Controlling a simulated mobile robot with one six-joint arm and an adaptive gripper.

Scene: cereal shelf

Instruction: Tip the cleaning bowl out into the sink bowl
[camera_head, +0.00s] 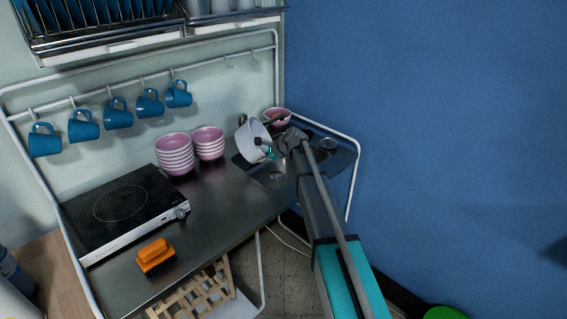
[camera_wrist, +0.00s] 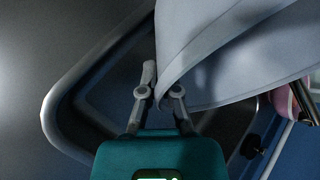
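The cleaning bowl looks like the white bowl (camera_head: 250,140); it is tilted steeply on its side above the left part of the sink (camera_head: 276,176). In the wrist view the bowl (camera_wrist: 235,50) fills the upper right as a large pale curved wall. My gripper (camera_head: 268,146) is at the bowl's right side. In the wrist view my gripper's fingers (camera_wrist: 162,90) stand on either side of the bowl's rim and pinch it. The bowl's contents are not visible. My arm and gripper hide part of the sink.
A pink bowl (camera_head: 277,116) stands behind the sink near the blue wall. Stacked pink bowls (camera_head: 175,155) stand on the counter to the left. A hotplate (camera_head: 125,205) and an orange sponge or brush (camera_head: 155,254) are further left. Blue mugs (camera_head: 118,114) hang above.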

